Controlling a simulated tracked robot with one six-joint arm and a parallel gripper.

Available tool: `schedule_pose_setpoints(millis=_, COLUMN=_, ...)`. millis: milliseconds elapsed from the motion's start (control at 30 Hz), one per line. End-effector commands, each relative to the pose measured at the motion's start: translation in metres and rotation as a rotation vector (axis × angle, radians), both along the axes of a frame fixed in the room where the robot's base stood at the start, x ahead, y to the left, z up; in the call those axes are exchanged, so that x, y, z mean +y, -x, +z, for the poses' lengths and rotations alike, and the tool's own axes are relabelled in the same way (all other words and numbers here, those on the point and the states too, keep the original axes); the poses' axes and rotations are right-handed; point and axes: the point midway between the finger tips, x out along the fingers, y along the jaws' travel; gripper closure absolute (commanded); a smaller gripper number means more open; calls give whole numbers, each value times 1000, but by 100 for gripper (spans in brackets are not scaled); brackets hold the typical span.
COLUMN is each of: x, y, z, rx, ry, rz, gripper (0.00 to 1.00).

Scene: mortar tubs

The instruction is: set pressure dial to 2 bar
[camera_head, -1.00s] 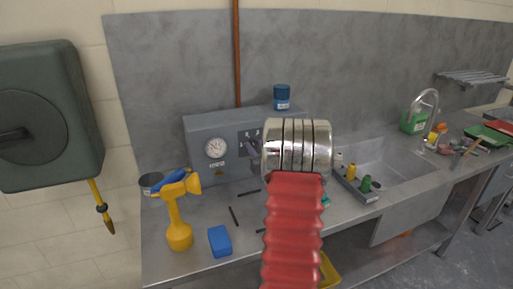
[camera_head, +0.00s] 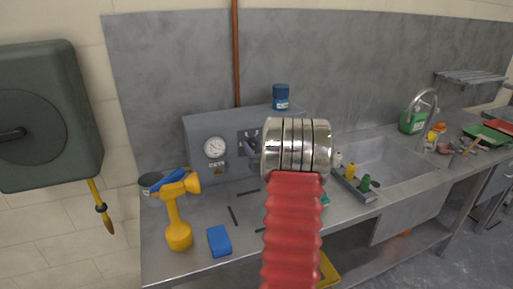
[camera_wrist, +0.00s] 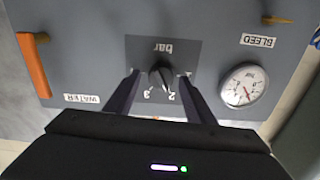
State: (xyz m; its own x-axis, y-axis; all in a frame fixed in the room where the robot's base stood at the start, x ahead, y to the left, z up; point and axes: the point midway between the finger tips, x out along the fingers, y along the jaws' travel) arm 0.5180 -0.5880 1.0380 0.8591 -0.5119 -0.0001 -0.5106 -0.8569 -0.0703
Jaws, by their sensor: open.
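The pressure dial is a small black knob (camera_wrist: 160,76) on a dark plate marked "bar" (camera_wrist: 163,46), upside down in the wrist view. The numbers 3 and 2 show below the knob there; its pointer seems to face down near them, but I cannot tell its exact setting. My gripper (camera_wrist: 159,74) is open, one dark finger on each side of the knob. I cannot tell whether either finger touches it. In the head view my wrist hides much of the plate, and purple-grey finger parts show by the grey control box (camera_head: 198,131).
A round gauge (camera_wrist: 244,85) and a "BLEED" label sit beside the plate. An orange handle (camera_wrist: 36,66) is near the "WATER" label. On the counter stand a yellow drill-like tool (camera_head: 174,215), a blue block (camera_head: 219,241) and a blue jar (camera_head: 281,97) atop the box.

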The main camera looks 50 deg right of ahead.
Motion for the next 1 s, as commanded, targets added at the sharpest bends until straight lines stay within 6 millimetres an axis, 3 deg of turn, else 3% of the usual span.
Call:
schedule_pose_setpoints(millis=367, x=10, y=19, z=0, rx=0, ry=0, rz=-1, gripper=51)
schedule_pose_setpoints(millis=1000, x=63, y=108, z=-1, rx=1, ry=-1, rz=-2, gripper=51)
